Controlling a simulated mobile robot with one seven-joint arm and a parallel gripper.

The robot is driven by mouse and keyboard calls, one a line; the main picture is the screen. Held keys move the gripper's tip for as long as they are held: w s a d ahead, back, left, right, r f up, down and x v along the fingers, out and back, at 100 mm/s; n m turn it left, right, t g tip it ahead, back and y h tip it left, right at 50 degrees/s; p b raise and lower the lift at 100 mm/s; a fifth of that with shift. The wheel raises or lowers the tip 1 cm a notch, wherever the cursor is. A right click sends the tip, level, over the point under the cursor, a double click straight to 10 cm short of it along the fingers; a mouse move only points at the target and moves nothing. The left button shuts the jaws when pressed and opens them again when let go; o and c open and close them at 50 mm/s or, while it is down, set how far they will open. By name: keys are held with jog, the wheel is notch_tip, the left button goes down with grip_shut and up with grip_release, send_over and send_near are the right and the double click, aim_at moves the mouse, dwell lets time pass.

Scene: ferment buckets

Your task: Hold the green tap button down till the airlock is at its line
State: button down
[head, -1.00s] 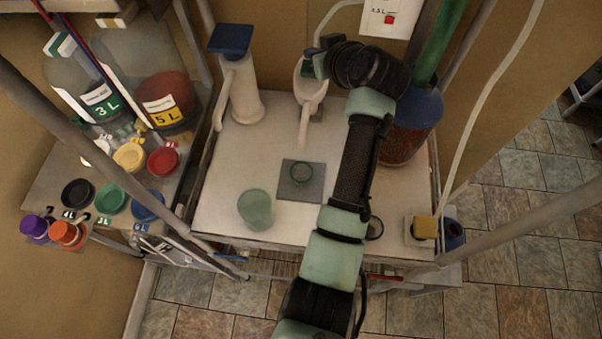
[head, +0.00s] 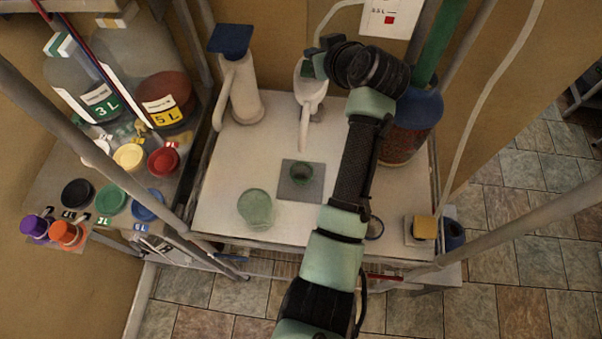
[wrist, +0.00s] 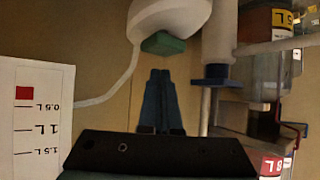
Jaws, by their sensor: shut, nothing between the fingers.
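The white tap (head: 309,98) stands at the back of the white worktop, its spout pointing towards the front. Its green button (wrist: 163,43) shows in the wrist view on the underside of the white tap head as that picture lies. My gripper (wrist: 160,73) is shut and empty, its tips just short of the button in the picture; contact cannot be told. In the head view my wrist partly hides the tap head. A small green-rimmed vessel (head: 302,174), seemingly the airlock, stands upright on a grey pad (head: 287,192) before the spout. Its line and level are too small to read.
A pale green cup (head: 256,208) stands left of the pad. A white pump bottle with a blue top (head: 230,42) is left of the tap; a blue-topped container (head: 413,110) is right, behind my arm. Coloured lids and large jars fill the left shelf. A marked card (wrist: 38,115) hangs on the wall.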

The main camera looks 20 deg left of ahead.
jog(key=shift+f, duration=0.25)
jog(key=shift+f+b, duration=1.1)
jog(key=shift+f, duration=0.05)
jog(key=shift+s+f, duration=0.1)
dwell(1.2)
dwell(1.5)
notch_tip(320, 180, up, 6)
jog(key=p, duration=0.4)
jog(key=shift+r, duration=0.25)
jog(key=shift+f, duration=0.1)
